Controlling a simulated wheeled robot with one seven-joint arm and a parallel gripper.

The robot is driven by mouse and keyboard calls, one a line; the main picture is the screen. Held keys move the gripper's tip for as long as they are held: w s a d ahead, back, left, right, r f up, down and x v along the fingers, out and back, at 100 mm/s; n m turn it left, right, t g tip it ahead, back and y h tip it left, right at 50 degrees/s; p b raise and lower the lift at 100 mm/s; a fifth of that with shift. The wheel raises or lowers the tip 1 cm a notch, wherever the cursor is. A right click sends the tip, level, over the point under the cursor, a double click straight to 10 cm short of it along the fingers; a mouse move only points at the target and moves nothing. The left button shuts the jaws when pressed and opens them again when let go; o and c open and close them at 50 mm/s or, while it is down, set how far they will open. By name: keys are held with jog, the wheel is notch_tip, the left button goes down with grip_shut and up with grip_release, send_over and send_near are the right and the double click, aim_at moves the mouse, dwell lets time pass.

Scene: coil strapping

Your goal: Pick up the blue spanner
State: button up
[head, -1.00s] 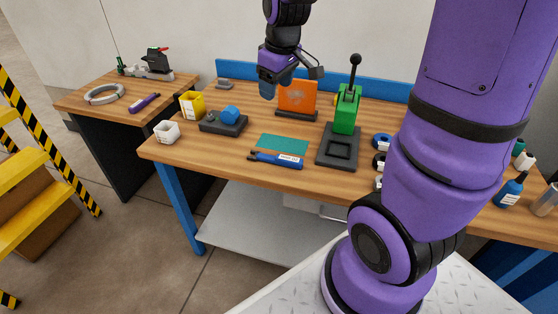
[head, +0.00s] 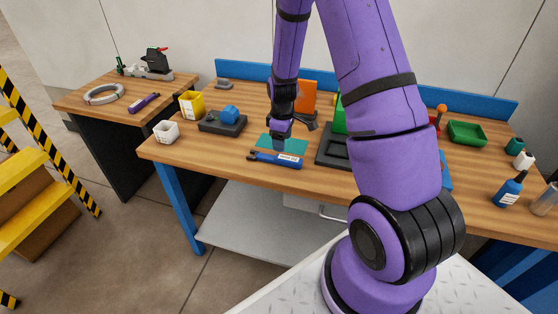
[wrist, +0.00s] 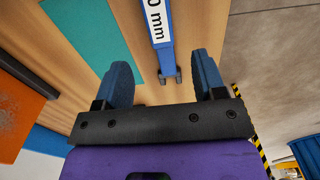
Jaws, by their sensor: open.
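The blue spanner (head: 275,159) lies on the wooden workbench near its front edge, just in front of a teal mat. My gripper (wrist: 163,85) is open and empty, with one blue finger on each side of that end. In the head view my gripper (head: 278,145) hangs above the mat, close behind the spanner. The exact height gap cannot be told.
The teal mat (head: 294,144) is flat. A dark block with a blue knob (head: 229,114) stands left. An orange panel (head: 307,97) stands behind my gripper and a black fixture base (head: 334,150) to the right. The bench front edge (head: 215,173) is close to the spanner.

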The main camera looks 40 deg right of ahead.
aim_at(282, 156)
jog(key=shift+f, duration=4)
grip_shut()
